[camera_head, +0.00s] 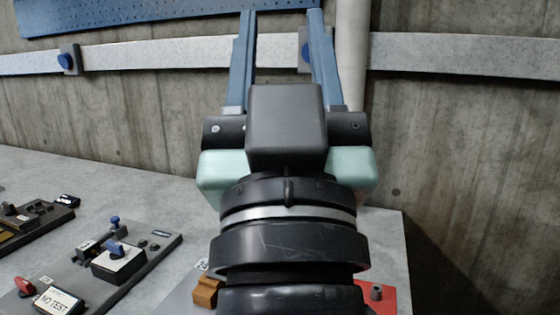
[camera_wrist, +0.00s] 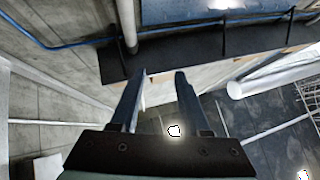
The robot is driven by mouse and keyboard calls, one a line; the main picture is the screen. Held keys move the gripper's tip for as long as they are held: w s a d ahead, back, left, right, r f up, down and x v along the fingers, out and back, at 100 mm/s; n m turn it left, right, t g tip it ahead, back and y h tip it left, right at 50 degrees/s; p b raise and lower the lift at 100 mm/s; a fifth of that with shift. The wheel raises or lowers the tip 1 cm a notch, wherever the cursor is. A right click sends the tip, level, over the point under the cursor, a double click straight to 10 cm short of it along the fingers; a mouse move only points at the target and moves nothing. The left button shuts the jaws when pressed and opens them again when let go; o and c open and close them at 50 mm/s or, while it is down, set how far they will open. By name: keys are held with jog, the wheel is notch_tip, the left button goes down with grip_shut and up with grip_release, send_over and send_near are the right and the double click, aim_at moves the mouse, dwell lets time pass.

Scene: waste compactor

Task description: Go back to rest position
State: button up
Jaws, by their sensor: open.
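My gripper (camera_head: 281,20) is raised in the middle of the head view, its two blue fingers pointing up and apart with nothing between them. My wrist hides part of the table and wall behind it. In the wrist view my gripper (camera_wrist: 162,76) is also open and empty. Beyond the fingers there are walls, a dark ledge (camera_wrist: 210,48) and a pale pipe (camera_wrist: 258,78). No part of the table's equipment is near the fingers.
A grey table (camera_head: 125,195) carries a control panel (camera_head: 160,250) with blue switches, a red switch (camera_head: 24,286) and a "NO TEST" label (camera_head: 57,301). A red part (camera_head: 377,295) shows beside my wrist. A concrete wall (camera_head: 470,130) with a pale rail (camera_head: 465,52) stands behind.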

jog(key=s+r+t+p, duration=0.1)
jog(key=s+r+p, duration=0.2)
jog(key=r+p, duration=1.4)
notch_tip(320, 180, up, 2)
jog(key=shift+a+r+m+p, duration=0.1)
jog(key=shift+a+m+p, duration=0.05)
jog(key=shift+m+p, duration=0.15)
jog(key=shift+s, duration=0.1)
